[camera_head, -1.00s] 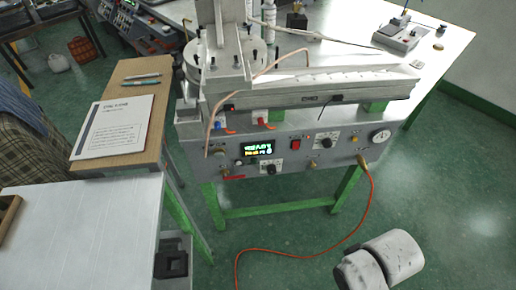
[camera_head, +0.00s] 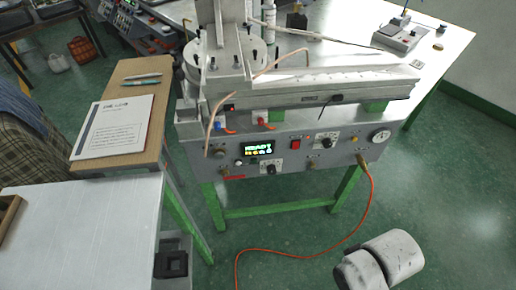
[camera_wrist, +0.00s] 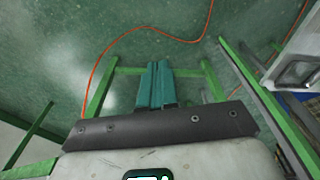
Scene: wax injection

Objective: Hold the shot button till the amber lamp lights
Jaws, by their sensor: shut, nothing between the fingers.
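The wax injector (camera_head: 310,95) stands on the bench, and its grey front panel (camera_head: 340,157) faces me. The panel carries a lit display (camera_head: 258,149) that seems to read READY, with small coloured marks below it. A red switch (camera_head: 295,143), black knobs and a round gauge (camera_head: 379,136) are also there. A small amber spot (camera_head: 355,138) sits left of the gauge; I cannot tell whether it is lit. I cannot make out which control is the shot button. My gripper (camera_wrist: 158,68) has teal fingers, shut and empty, above the floor, touching nothing visible.
An orange hose (camera_head: 371,195) drops from the panel to the floor. Green bench legs (camera_head: 345,190) stand below. A white-topped table (camera_head: 80,225) and a wooden board with a paper sheet (camera_head: 113,127) are at left. The floor at right is clear.

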